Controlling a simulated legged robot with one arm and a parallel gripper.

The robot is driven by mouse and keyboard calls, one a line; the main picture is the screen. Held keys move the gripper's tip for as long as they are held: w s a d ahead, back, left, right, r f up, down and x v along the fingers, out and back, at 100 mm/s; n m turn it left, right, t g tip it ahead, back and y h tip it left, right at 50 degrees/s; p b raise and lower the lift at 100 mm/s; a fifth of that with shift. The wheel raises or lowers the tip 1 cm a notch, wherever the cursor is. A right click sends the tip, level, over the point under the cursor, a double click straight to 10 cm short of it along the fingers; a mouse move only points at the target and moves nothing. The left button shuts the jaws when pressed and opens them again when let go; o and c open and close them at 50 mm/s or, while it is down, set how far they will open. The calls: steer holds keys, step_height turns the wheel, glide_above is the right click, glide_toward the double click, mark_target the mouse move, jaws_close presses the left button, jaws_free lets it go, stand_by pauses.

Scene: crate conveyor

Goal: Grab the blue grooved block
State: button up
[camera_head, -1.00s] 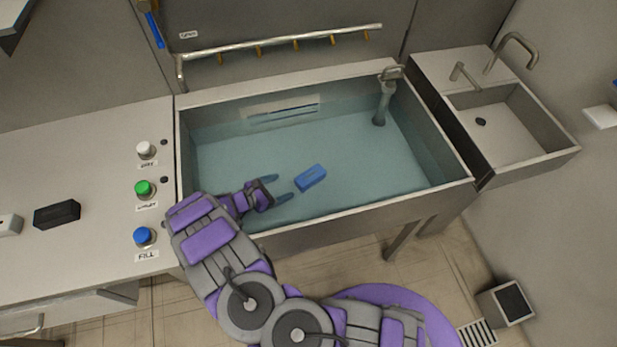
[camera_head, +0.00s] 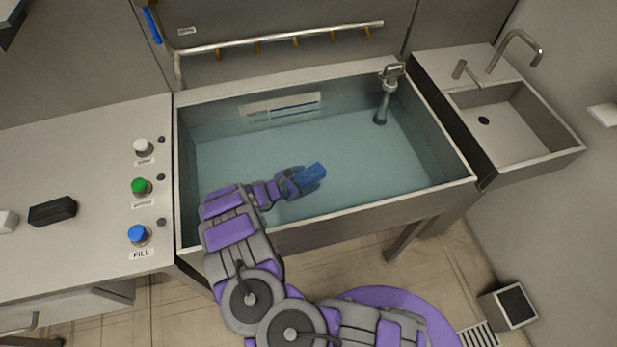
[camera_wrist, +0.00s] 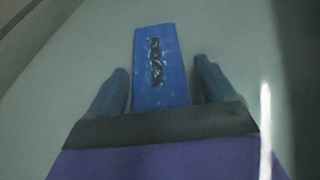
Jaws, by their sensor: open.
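The blue grooved block (camera_head: 314,171) lies in the water-filled basin (camera_head: 420,190), near its middle. In the wrist view the block (camera_wrist: 160,60) is long, with a dark groove along its top, and points away from me. My gripper (camera_head: 308,179) is at the block in the head view. In the wrist view its open fingers (camera_wrist: 160,90) stand on either side of the block's near end, with a narrow gap on each side. The block's near end meets the dark palm edge in that view; I cannot tell whether they touch.
A standing pipe (camera_head: 383,100) rises at the basin's back right. A metal rail (camera_head: 280,39) runs behind it. White, green (camera_head: 141,187) and blue (camera_head: 139,235) buttons and a black block (camera_head: 52,211) are on the left counter. A small sink (camera_head: 510,125) is at right.

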steer(key=shift+d, duration=0.2)
steer(key=shift+c, duration=0.5)
steer(key=shift+a, duration=0.5)
steer(key=c, duration=0.6)
steer(key=shift+d, duration=0.3)
steer(key=c, duration=0.7)
